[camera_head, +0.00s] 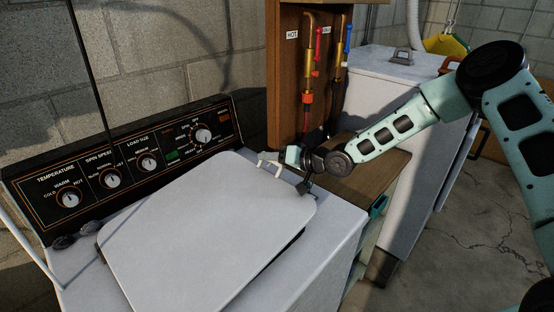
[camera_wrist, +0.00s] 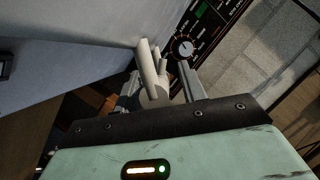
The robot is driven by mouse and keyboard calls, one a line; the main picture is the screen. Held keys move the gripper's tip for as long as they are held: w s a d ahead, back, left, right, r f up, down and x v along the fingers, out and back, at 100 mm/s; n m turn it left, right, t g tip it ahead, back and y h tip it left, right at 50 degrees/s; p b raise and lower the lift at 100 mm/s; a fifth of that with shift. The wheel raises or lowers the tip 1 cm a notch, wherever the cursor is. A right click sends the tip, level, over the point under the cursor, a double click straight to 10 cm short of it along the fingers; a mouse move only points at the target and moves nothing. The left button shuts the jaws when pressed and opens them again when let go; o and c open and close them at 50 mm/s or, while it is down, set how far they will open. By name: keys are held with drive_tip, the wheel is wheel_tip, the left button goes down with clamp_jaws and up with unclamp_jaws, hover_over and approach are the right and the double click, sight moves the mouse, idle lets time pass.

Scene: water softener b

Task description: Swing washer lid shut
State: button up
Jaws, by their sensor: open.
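The washer's white lid (camera_head: 205,225) lies low and nearly flat over the top of the washer (camera_head: 325,245). A dark gap shows under its right and left edges, and I cannot tell whether it is fully seated. My gripper (camera_head: 270,166) is at the lid's far right corner, with its pale prongs over or beside the edge. Whether they touch the lid is unclear. In the wrist view, my gripper (camera_wrist: 158,75) is open, with pale rods between its grey side pieces and the white lid surface (camera_wrist: 85,45) to the left. No lid part is visibly clamped.
The control panel (camera_head: 130,160) with several knobs stands behind the lid. A wooden board with pipes and valves (camera_head: 315,70) rises behind my gripper. A brown-topped cabinet (camera_head: 365,170) and a white appliance (camera_head: 395,85) stand to the right. Open floor (camera_head: 460,235) lies at the right.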

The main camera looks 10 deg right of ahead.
drive_tip(key=b+v, duration=0.2)
drive_tip(key=v, duration=1.5)
drive_tip(key=shift+d, duration=0.15)
drive_tip(key=shift+s, duration=0.1)
